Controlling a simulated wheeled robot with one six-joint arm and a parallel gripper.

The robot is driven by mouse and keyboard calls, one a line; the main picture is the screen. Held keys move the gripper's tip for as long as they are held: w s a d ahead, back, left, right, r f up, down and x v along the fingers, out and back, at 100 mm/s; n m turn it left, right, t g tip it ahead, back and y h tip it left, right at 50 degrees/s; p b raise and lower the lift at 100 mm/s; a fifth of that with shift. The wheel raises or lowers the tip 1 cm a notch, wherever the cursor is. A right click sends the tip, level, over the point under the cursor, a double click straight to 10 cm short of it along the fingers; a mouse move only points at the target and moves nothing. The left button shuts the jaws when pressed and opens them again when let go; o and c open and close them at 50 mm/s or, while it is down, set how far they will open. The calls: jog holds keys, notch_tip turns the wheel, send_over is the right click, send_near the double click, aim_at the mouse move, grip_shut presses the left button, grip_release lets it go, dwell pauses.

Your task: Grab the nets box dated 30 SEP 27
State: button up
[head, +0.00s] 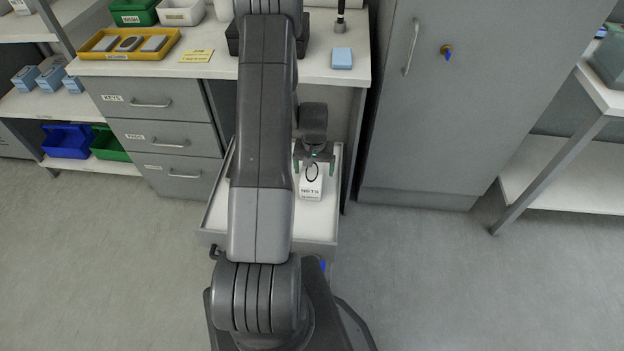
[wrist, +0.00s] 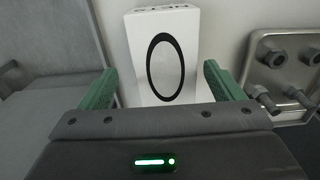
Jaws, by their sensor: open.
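A white box labelled NETS (head: 311,190) sits in the open drawer, with a black oval on one face. Its date line is too small to read in the head view. My gripper (head: 314,165) is open just over the far end of this box. In the wrist view the white box (wrist: 180,25) stands ahead, between the two green fingers of my gripper (wrist: 163,86). There is a gap on each side, and its lower part is hidden behind the gripper body.
The open drawer (head: 325,228) has a pale floor, partly hidden by my arm. A metal tray with bolts (wrist: 285,60) lies right of the box in the wrist view. The counter (head: 220,66) holds a yellow tray (head: 130,57) and a blue box (head: 342,58). A grey cabinet (head: 430,110) stands right.

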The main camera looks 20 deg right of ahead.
aim_at(312, 172)
jog(key=f, duration=0.5)
jog(key=shift+w+a, duration=0.15)
jog(key=shift+a, duration=0.15)
jog(key=shift+r, duration=0.1)
jog(key=shift+c, duration=0.2)
jog(key=c, duration=1.1)
